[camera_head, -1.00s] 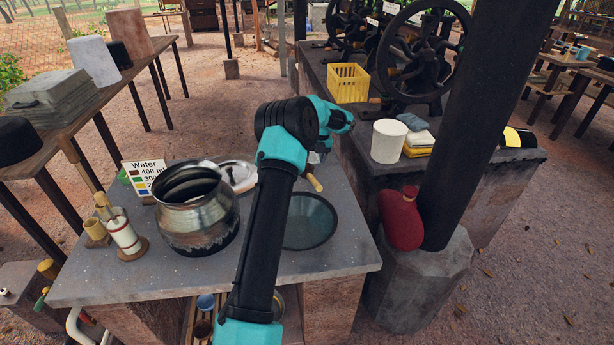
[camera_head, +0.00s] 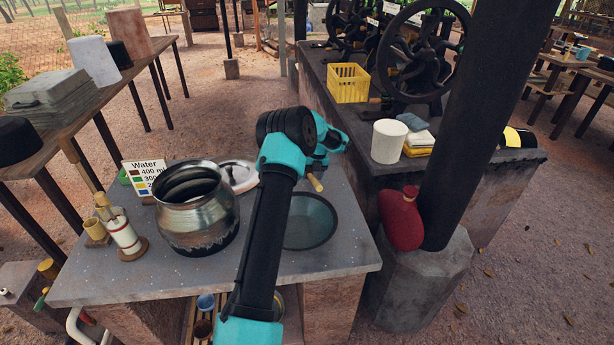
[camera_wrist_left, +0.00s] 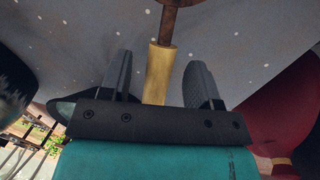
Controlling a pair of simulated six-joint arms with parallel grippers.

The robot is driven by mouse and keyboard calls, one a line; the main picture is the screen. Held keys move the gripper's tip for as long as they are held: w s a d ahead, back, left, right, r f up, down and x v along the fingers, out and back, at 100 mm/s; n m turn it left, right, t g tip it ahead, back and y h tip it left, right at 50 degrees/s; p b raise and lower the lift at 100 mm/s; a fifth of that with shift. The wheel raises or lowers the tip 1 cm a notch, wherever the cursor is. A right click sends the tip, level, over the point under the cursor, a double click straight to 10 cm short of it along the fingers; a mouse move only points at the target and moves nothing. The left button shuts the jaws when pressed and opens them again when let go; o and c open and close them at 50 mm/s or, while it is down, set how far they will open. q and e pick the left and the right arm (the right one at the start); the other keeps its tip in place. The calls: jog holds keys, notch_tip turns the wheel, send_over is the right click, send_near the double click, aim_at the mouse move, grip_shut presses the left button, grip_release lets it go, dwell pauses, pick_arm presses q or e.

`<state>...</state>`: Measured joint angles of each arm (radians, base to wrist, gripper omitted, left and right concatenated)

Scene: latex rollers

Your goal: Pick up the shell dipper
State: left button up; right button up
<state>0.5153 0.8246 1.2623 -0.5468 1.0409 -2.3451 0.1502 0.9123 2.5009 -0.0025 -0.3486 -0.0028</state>
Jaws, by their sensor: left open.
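The shell dipper has a pale wooden handle (camera_wrist_left: 157,85) and a dark brown part at the top of the left wrist view. In the head view a short piece of its handle (camera_head: 315,182) shows just below my left gripper (camera_head: 318,163); the rest is hidden by my arm and wrist. In the left wrist view my left gripper (camera_wrist_left: 160,60) is open, with one finger on each side of the handle. A gap shows on both sides, wider on the right. The shell bowl is not clearly visible. My right gripper is not in view.
A shiny metal pot (camera_head: 197,222) stands left of my arm on the grey table (camera_head: 180,282). A round dark dish (camera_head: 310,222) lies right of it. A Water sign (camera_head: 146,174), a lid (camera_head: 240,172) and a white-and-red cylinder (camera_head: 124,236) are also there.

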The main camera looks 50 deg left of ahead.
aim_at(311, 175)
pick_arm(q)
jog(key=shift+s+a+f, duration=0.1)
jog(key=shift+s+f, duration=0.05)
jog(key=shift+f, duration=0.8)
jog(key=c, duration=1)
jog(key=shift+r, duration=0.15)
jog(key=shift+c, duration=0.2)
notch_tip(311, 175, up, 10)
jog(key=shift+f, duration=0.1)
